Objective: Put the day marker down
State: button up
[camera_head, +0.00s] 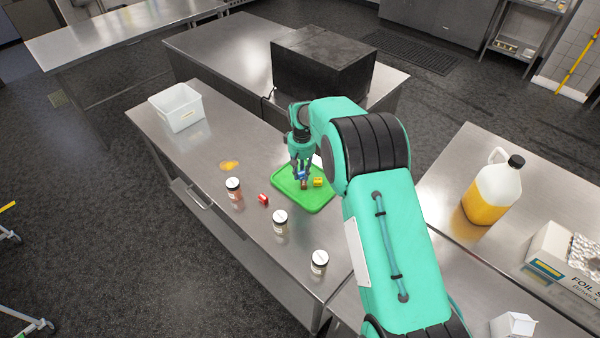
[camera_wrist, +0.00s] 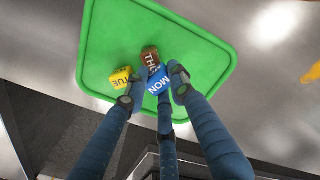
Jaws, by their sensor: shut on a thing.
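My gripper (camera_head: 302,172) is over the green tray (camera_head: 284,192) on the steel table. Its fingers are shut on a blue day marker, a small block lettered MON (camera_wrist: 159,84), in the wrist view. A brown marker lettered THU (camera_wrist: 151,58) is right beside the blue one, and a yellow marker lettered TUE (camera_wrist: 120,78) lies on the tray to the left. In the head view the yellow marker (camera_head: 318,182) is just right of the gripper. I cannot tell whether the blue marker touches the tray or the brown one. A red marker (camera_head: 264,199) lies on the table outside the tray.
A white bin (camera_head: 178,108) is at the far left end. A black box (camera_head: 323,62) stands behind.

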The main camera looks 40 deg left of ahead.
aim_at(300, 172)
jog(key=shift+w+a+f, duration=0.2)
jog(key=shift+w+a, duration=0.8)
jog(key=shift+a, duration=0.3)
jog(key=shift+f+p, duration=0.35)
jog(key=shift+f, duration=1.4)
jog(key=shift+f, duration=0.1)
jog(key=o, duration=0.7)
jog(key=shift+c, duration=0.2)
notch_tip(300, 172, up, 12)
jog(key=b, duration=0.1)
